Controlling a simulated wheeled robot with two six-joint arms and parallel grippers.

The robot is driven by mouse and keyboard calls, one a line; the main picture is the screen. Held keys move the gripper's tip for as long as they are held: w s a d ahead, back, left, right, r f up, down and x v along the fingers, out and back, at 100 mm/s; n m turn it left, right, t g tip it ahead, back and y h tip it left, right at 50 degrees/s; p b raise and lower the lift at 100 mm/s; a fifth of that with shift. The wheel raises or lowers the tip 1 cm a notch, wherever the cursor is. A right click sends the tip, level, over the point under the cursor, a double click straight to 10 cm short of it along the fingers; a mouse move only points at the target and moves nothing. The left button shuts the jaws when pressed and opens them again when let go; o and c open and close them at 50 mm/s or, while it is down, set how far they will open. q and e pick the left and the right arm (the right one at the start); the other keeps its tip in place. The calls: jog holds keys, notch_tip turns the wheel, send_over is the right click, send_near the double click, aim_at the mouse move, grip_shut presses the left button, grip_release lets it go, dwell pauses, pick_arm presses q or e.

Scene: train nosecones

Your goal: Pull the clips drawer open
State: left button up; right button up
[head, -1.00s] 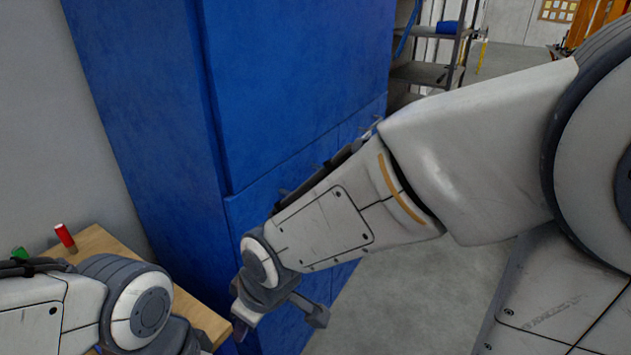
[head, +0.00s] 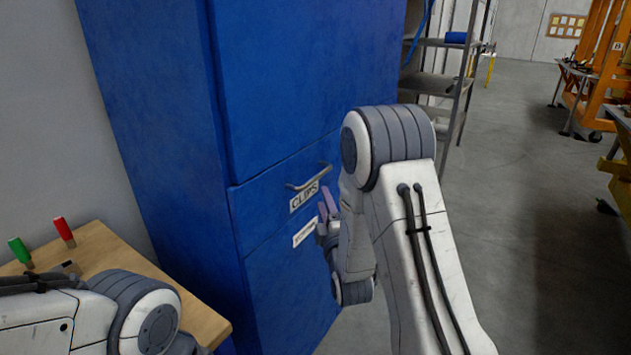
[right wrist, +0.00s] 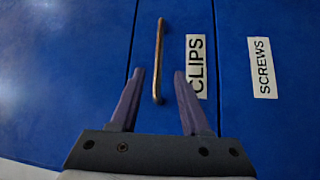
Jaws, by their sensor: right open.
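The clips drawer (head: 268,202) is in the blue cabinet, with a metal bar handle (head: 309,178) above its CLIPS label (head: 304,197). The drawer front looks flush with the cabinet. My right gripper (head: 328,205) is open and empty, just in front of the cabinet and a little below and right of the handle. In the right wrist view, the handle (right wrist: 158,62) stands beyond and between the open fingertips (right wrist: 158,74), with its near end close to them; whether they touch is unclear. The CLIPS label (right wrist: 197,65) is partly behind a finger. My left gripper is out of view.
A SCREWS label (right wrist: 262,67) marks the front below the clips drawer. A wooden bench top (head: 105,262) with a red-handled tool (head: 64,232) and a green-handled tool (head: 20,252) stands at left. A shelf rack (head: 440,80) stands behind.

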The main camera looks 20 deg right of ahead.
aim_at(316, 178)
jog(key=w, duration=0.3)
jog(key=w+d+r+p, duration=0.1)
jog(key=w, duration=0.2)
jog(key=w+p, duration=0.1)
jog(key=w, duration=0.3)
jog(key=shift+d+r, duration=0.15)
jog(key=shift+r, duration=0.1)
grip_shut()
dwell(1.0)
